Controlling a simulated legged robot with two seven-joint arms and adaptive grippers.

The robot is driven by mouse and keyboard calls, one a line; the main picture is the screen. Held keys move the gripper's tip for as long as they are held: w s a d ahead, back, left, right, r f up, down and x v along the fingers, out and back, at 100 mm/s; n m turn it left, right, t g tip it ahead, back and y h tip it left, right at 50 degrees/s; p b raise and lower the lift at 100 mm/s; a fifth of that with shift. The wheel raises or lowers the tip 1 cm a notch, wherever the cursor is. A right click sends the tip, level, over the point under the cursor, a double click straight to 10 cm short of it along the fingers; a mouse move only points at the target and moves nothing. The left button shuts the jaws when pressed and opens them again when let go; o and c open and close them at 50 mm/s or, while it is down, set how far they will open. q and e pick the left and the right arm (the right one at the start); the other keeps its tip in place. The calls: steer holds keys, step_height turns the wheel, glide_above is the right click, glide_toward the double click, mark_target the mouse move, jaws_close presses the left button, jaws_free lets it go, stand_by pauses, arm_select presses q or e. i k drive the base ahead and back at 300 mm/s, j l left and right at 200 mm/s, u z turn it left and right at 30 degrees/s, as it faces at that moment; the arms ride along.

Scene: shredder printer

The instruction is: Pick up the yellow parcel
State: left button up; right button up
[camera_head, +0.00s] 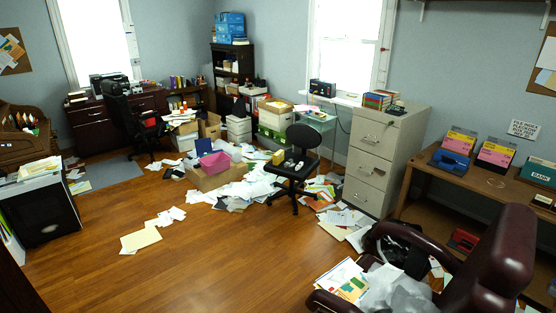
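A small yellow box (279,157), which looks like the yellow parcel, sits behind and just left of the black office chair (292,167) in the middle of the room. It is small in the view, and what it rests on is hard to tell. A flat pale-yellow sheet or folder (141,239) lies on the floor at the left front. Neither of my grippers shows in the head view.
Papers (248,186) cover the floor around the chair and a pink bin (214,163). A filing cabinet (375,165) and a desk (493,182) stand on the right. A dark red armchair (490,262) fills the right front. The wooden floor (215,255) is clear at front centre.

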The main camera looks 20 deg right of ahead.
mark_target(279, 156)
steer(key=i+l+z, duration=0.1)
steer(key=i, duration=1.5)
steer(key=i+j+z, duration=0.1)
steer(key=i, duration=1)
steer(key=i+l+z, duration=0.2)
steer(key=i+z, duration=1.05)
steer(key=i+j+z, duration=0.2)
steer(key=i+z, duration=0.2)
steer(key=i+l, duration=0.15)
steer(key=i, duration=0.35)
steer(key=i+l+u, duration=0.1)
steer(key=i, duration=0.4)
